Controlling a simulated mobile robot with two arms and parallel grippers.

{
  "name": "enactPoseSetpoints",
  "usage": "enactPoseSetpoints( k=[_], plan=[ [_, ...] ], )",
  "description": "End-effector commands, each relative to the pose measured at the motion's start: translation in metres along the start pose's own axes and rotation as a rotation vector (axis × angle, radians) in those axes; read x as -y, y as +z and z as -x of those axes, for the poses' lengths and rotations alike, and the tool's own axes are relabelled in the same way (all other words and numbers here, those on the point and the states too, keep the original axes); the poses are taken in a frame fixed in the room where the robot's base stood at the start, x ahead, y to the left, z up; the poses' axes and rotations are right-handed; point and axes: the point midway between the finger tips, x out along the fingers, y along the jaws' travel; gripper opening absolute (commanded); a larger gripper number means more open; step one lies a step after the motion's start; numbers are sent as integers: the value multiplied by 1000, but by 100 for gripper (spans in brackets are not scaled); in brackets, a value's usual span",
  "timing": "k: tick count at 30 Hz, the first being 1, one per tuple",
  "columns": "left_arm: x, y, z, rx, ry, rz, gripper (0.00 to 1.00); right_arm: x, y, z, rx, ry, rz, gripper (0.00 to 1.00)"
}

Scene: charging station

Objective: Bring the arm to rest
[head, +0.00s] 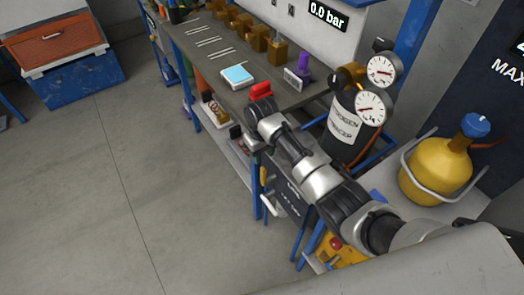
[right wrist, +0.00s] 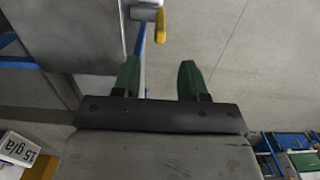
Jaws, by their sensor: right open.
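My right arm comes in from the lower right of the head view and reaches to the front edge of the workbench (head: 245,97). In the right wrist view my right gripper (right wrist: 160,80) has its two green fingers apart, with only bare floor between their tips and nothing held. In the head view the gripper's fingers are hard to make out at the end of the arm. My left gripper is in neither view.
A black nitrogen cylinder (head: 344,128) with two gauges (head: 374,107) stands close beside the arm. A yellow tank (head: 436,172) stands at the right. A blue-white pad (head: 237,75) and a red item (head: 260,90) lie on the bench. Floor (head: 110,190) at left is clear.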

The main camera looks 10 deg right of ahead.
Motion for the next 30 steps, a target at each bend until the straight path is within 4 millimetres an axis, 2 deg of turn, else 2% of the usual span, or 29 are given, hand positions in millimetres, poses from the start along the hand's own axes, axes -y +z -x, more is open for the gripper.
enactPoseSetpoints(
  k=[8,11,13,17,21,27,30],
  plan=[
    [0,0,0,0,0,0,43,0,1,-1,-1,-1,0,43],
    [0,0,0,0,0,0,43,4,9,-8,-9,-8,1,43],
    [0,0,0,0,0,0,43,10,23,-16,-23,-19,1,43],
    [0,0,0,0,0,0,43,24,65,-32,-71,-40,-9,43],
    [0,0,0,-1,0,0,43,33,121,-39,-133,-47,-39,43],
    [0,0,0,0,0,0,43,38,204,-25,-211,-30,-95,43],
    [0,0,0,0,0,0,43,38,235,-12,-240,-15,-116,43]
  ],
)
